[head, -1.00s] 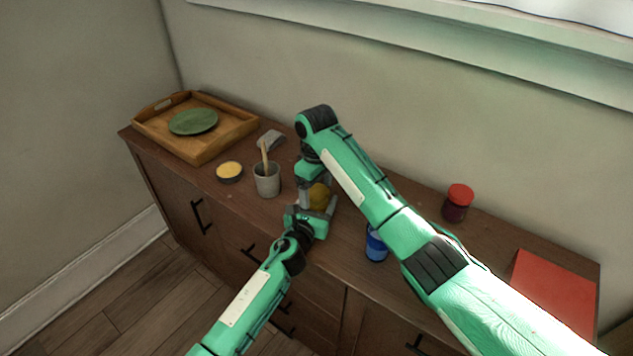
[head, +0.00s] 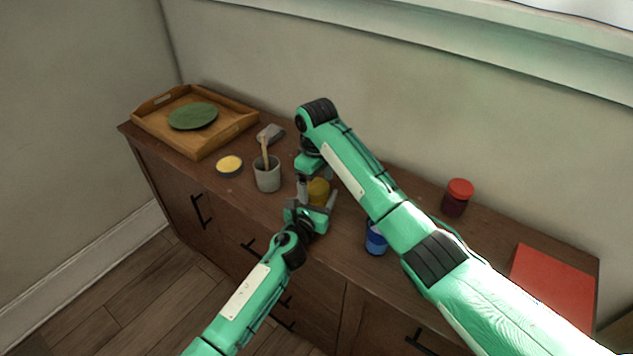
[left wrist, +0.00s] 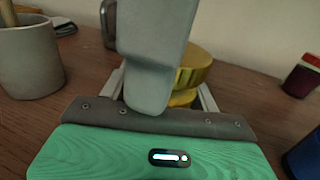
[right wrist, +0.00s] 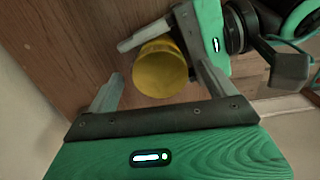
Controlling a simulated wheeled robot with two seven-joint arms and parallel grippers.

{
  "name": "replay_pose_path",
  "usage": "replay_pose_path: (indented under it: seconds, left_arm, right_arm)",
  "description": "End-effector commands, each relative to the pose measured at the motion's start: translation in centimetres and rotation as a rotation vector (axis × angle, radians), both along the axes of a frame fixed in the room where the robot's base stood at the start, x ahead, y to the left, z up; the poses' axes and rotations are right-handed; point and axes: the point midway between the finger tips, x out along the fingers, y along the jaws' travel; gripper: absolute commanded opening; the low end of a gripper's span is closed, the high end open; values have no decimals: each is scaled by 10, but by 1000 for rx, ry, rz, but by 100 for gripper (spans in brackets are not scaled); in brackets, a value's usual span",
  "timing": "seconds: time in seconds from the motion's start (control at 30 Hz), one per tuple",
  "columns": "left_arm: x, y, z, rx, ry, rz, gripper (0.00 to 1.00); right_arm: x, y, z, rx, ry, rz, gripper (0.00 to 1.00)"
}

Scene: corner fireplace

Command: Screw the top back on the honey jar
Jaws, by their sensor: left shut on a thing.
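The honey jar's yellow lid (left wrist: 195,66) has a ridged edge and sits level at the jar's top in the left wrist view. A strip of the yellow-amber jar (left wrist: 183,98) shows below it. My left gripper (head: 314,209) is shut on the jar from the front, low on the dresser. My right gripper (right wrist: 158,88) points down over the jar, with its fingers apart on either side of the round lid top (right wrist: 160,68). A gap shows between one finger and the lid. One right finger hides part of the lid in the left wrist view. I cannot tell whether the threads are engaged.
A grey cup (head: 267,177) with a wooden stick and a bowl of yellow stuff (head: 229,164) stand left of the jar. Behind are a grey object (head: 270,133) and a wooden tray (head: 205,151) with a green plate. A blue jar (head: 376,241), a red-lidded jar (head: 457,198) and a red book (head: 552,285) are right.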

Motion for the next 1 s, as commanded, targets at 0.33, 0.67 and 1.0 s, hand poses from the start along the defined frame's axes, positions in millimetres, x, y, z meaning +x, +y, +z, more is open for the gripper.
replay_pose_path:
  seconds: [0.33,0.67,1.0]
  left_arm:
    - [0,0,0,0,0,0,0]
    - [0,0,0,0,0,0,0]
    - [0,0,0,0,0,0,0]
  right_arm:
    - [1,0,21,1,-3,1,87]
    - [2,-1,85,-3,-7,0,87]
    - [0,0,117,-1,-1,1,87]
